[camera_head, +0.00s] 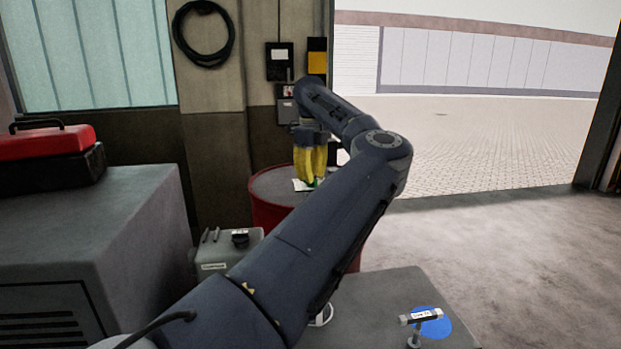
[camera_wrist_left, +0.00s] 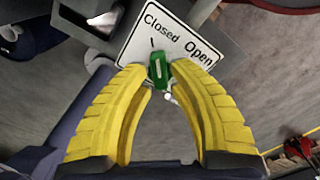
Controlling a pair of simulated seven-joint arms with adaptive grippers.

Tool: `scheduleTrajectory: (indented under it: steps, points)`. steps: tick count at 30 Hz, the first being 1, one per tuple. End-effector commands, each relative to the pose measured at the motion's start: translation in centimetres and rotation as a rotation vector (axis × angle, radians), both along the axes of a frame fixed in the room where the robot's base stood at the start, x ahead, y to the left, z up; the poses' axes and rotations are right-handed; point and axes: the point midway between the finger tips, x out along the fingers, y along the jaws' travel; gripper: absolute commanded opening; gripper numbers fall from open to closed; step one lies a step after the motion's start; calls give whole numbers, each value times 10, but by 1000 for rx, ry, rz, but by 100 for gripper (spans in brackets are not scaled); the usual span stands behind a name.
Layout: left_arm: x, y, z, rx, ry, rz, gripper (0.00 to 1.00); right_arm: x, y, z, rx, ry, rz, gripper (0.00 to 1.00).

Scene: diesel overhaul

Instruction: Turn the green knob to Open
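The green knob (camera_wrist_left: 159,70) sits on a white sign plate (camera_wrist_left: 135,50) printed "Closed" and "Open". Its pale pointer line runs up the picture toward the tick beside "Closed". My left gripper (camera_wrist_left: 160,69) reaches down over the plate, its two yellow fingertips close on either side of the knob with no clear gap. It looks shut on the knob, though the contact itself is partly hidden. In the head view my left gripper (camera_head: 314,180) is above a red drum (camera_head: 270,200), and only a bit of green shows at its tips. My right gripper is in neither view.
A grey bench (camera_head: 375,300) in front carries a small T-shaped part (camera_head: 418,316) and a blue disc (camera_head: 438,327). A grey canister (camera_head: 225,256) stands left of the drum. A red toolbox (camera_head: 45,142) is on a grey cabinet (camera_head: 105,215). The floor at right is clear.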

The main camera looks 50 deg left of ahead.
Motion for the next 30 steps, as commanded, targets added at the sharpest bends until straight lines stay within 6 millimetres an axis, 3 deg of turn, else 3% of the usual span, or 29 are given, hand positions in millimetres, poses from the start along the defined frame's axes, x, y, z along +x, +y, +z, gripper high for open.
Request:
scheduleTrajectory:
  steps: [4, 11, 30]
  points:
    - [0, 0, 0, 0, 0, 0, 3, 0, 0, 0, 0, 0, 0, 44]
    - [0, 0, 1, 0, -1, -48, 3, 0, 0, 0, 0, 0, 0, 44]
    - [3, -2, 0, -1, -2, -927, 2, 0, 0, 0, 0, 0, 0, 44]
